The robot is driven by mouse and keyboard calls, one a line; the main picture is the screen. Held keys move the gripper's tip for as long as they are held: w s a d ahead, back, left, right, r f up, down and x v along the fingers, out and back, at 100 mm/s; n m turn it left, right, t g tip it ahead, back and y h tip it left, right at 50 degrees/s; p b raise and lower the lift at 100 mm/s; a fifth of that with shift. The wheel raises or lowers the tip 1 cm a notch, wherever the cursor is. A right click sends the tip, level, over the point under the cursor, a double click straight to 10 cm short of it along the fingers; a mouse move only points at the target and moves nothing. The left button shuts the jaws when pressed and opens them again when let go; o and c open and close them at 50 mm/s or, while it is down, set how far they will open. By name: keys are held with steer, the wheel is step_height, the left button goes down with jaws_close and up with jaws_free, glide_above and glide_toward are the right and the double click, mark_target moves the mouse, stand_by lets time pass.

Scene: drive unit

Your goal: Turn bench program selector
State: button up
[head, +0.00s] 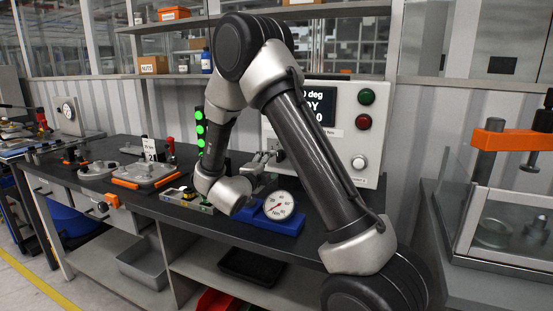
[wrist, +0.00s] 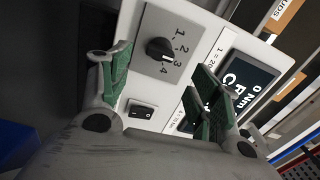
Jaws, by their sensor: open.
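The program selector (wrist: 158,50) is a round black knob on a grey plate marked 1 to 4, in the upper middle of the wrist view. Its pointer seems turned to the side of the numbers, but I cannot tell exactly which one it marks. My gripper (wrist: 164,65) is open, with one green-padded finger left of the knob and the other to its right. Nothing is between the pads that I can see as held, and contact with the knob is not visible. In the head view my gripper (head: 266,158) is in front of the white bench panel (head: 374,145), and the selector is hidden there.
A black rocker switch (wrist: 141,110) sits below the selector, and a display (wrist: 246,82) is to its right. The panel also carries a green button (head: 366,97), a red button (head: 364,121) and a white knob (head: 359,162). A dial gauge (head: 279,205) stands close below my gripper.

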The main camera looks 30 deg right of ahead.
steer(key=x, duration=0.7)
steer(key=shift+w+d+m, duration=0.25)
steer(key=shift+d+m, duration=0.05)
steer(key=shift+d, duration=0.05)
steer(key=c, duration=1)
steer(key=n, duration=0.3)
steer(key=shift+n, duration=0.4)
steer(key=shift+c, duration=0.2)
steer(key=o, duration=1)
